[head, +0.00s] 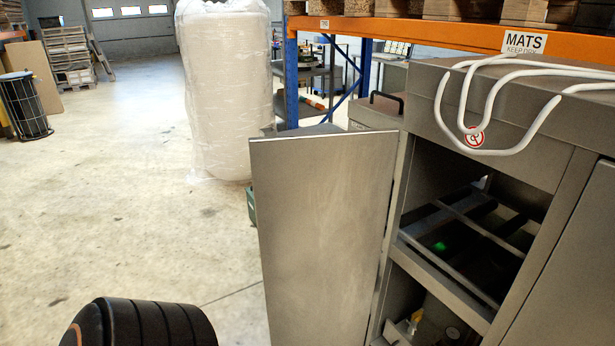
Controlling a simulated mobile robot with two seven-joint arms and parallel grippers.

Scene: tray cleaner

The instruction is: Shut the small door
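The small door (325,225) is a flat grey metal panel hinged on the left side of the grey tray cleaner (502,130). It stands wide open, swung out to the left of the opening. Inside the opening I see a dark rack (470,235) with crossbars and a small green light. Below it is a lower space with a gauge and other small parts, partly hidden by the door. A black ribbed part at the bottom left looks like my own arm. Neither gripper's fingers show.
A white hose (475,110) lies over the cleaner's top and hangs down its front. A plastic-wrapped roll (215,90) stands behind the door. An orange and blue rack (440,32) with a MATS sign is behind the cleaner.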

